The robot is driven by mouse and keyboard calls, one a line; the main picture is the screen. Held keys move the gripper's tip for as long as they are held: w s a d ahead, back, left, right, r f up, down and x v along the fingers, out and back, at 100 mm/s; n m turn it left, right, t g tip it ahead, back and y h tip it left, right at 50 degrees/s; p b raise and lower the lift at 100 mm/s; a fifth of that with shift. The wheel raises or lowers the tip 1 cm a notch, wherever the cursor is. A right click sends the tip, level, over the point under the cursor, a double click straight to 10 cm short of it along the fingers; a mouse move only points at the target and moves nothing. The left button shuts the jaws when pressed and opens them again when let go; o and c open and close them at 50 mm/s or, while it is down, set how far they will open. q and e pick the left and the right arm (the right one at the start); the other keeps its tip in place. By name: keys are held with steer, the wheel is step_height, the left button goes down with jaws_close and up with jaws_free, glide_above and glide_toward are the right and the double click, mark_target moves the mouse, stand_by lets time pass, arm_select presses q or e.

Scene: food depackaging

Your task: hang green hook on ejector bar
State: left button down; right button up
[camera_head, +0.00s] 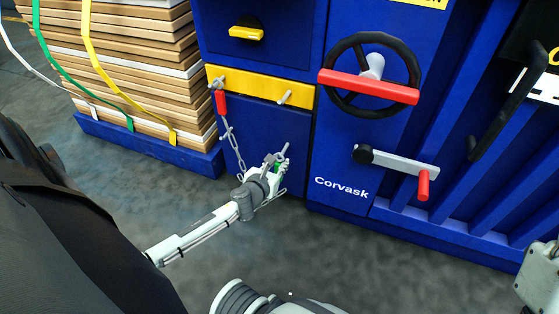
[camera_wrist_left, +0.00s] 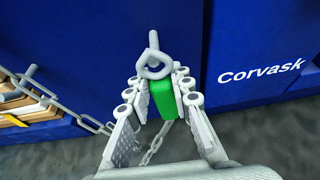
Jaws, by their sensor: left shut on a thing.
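My left gripper (camera_head: 278,174) is shut on the green hook (camera_head: 284,163), in front of the blue machine's lower panel. In the left wrist view, the hook's green body (camera_wrist_left: 162,98) sits between the fingers of my left gripper (camera_wrist_left: 162,105), with a grey ring and stem (camera_wrist_left: 153,62) above it. A grey chain (camera_head: 231,136) hangs from near a red tag (camera_head: 221,102) down toward the gripper. Which part is the ejector bar I cannot tell.
The blue machine has a yellow strip (camera_head: 255,85) with a grey peg (camera_head: 285,98), a black handwheel with a red bar (camera_head: 368,87), and a red-handled crank (camera_head: 405,163). Strapped boards (camera_head: 130,70) stand on a blue base at left. The grey floor in front is clear.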

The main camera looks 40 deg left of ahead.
arm_select(q)
steer(key=shift+s, duration=0.15)
steer(key=shift+s+d, duration=0.25)
steer(key=shift+s, duration=0.8)
steer(key=shift+s+d, duration=0.25)
steer(key=shift+s, duration=0.75)
steer(key=shift+r, duration=0.1)
step_height(320, 180, up, 20)
steer(key=p, duration=1.6)
steer(key=shift+f+p, duration=0.25)
steer(key=shift+p, duration=0.05)
